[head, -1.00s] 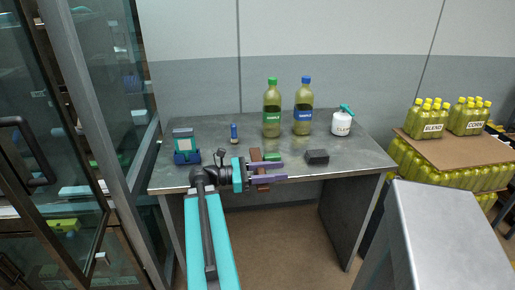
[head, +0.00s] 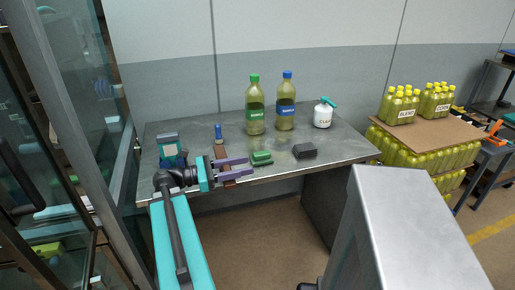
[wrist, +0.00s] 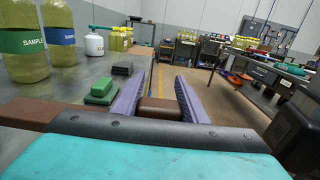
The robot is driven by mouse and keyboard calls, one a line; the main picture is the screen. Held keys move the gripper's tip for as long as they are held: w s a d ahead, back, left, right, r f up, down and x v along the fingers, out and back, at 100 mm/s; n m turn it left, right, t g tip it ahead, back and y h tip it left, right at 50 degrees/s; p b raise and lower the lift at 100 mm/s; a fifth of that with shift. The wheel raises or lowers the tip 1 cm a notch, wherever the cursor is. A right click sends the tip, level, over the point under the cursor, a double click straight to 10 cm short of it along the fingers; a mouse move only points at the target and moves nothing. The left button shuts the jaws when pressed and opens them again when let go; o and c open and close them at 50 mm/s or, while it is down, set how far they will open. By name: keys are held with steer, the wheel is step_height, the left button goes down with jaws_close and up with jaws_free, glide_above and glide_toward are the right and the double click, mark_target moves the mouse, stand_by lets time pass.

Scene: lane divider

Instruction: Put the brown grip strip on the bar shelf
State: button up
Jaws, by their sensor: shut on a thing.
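My gripper (head: 250,166) is shut on the brown grip strip (head: 220,153), with its purple fingers pointing right over the front edge of the table. The strip lies crosswise to the fingers, close to their base; whether it touches the tabletop I cannot tell. In the wrist view my gripper (wrist: 160,82) shows the strip (wrist: 159,108) between its fingers, and more brown shows at the left. I cannot pick out the bar shelf for certain in either view.
A glass-door cabinet (head: 60,120) stands left; a grey box top (head: 410,220) is at front right.

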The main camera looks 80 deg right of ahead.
mark_target(256, 154)
steer(key=shift+d, duration=0.15)
steer(key=s+d+p, duration=0.1)
steer(key=d, duration=0.4)
steer(key=s+d+f+p, duration=0.1)
steer(key=d, duration=0.4)
steer(key=d+p, duration=0.2)
steer(key=d, duration=0.3)
steer(key=shift+s+d+f, duration=0.2)
steer(key=shift+s+d, duration=0.1)
steer(key=shift+s, duration=0.1)
steer(key=shift+f, duration=0.1)
steer(key=shift+f+p, duration=0.75)
steer(key=shift+f, duration=0.9)
